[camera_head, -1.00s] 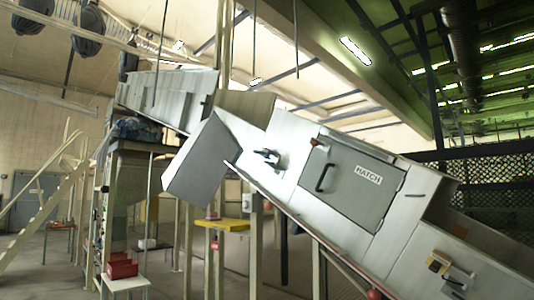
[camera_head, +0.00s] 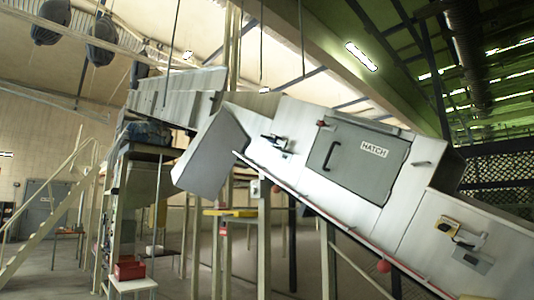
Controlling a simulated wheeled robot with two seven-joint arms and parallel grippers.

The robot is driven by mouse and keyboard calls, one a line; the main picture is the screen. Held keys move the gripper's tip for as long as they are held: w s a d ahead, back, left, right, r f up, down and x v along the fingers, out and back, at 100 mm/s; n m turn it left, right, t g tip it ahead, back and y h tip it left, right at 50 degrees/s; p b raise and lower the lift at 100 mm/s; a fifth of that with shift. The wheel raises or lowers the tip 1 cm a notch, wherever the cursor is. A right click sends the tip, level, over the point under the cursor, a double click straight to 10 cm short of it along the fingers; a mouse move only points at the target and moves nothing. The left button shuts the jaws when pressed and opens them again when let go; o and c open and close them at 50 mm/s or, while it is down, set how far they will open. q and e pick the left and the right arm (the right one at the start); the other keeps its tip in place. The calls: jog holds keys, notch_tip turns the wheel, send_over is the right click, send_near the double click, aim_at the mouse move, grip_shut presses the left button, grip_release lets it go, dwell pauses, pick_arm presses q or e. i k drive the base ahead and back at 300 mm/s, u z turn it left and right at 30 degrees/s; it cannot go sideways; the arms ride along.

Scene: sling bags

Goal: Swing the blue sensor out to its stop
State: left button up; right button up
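A small dark, bluish device on a bracket (camera_head: 274,142) is fixed to the side of the sloping metal chute, left of the hatch. It is too small to be sure that it is the blue sensor, or how far it is swung out. A second small device with a yellow body (camera_head: 450,225) sits on the chute's lower right part, beside a grey plate. Neither of my grippers shows in the head view, and nothing touches either device.
The metal chute (camera_head: 300,165) slopes down to the right. Its grey hatch (camera_head: 358,160) is shut. A grey box-shaped hood (camera_head: 210,157) juts out at left. A yellow platform (camera_head: 230,212) and a red bin (camera_head: 130,269) on a small stand are below.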

aim_at(274, 139)
jog(key=u, duration=0.25)
jog(key=i, duration=1.4)
jog(key=z, duration=0.6)
